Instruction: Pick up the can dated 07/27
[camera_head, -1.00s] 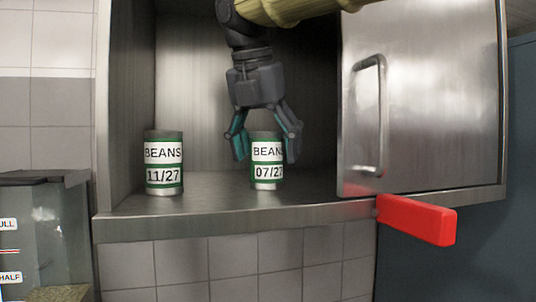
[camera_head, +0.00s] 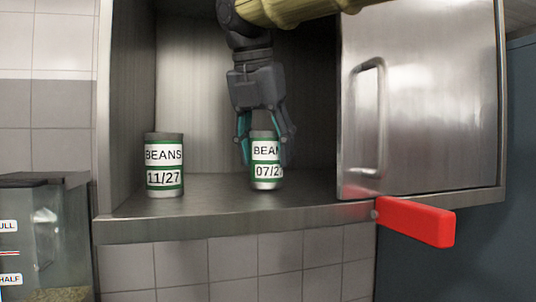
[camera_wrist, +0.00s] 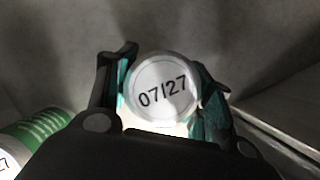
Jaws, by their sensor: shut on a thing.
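The can dated 07/27 (camera_head: 265,172) stands upright on the cabinet shelf, with a green and white BEANS label. Its lid, marked 07/27, also shows in the wrist view (camera_wrist: 163,92). My gripper (camera_head: 265,150) reaches down from above and is shut on this can, one finger on each side. The can's base appears to be on the shelf. A second can, dated 11/27 (camera_head: 164,166), stands to the left, apart from my gripper. Part of it shows at the lower left in the wrist view (camera_wrist: 40,130).
The metal shelf (camera_head: 215,205) is bare between the cans. The cabinet door (camera_head: 430,110) with its bar handle (camera_head: 381,120) is at the right. A red block-shaped bar (camera_head: 417,222) juts out below it. A clear container (camera_head: 45,230) stands at lower left.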

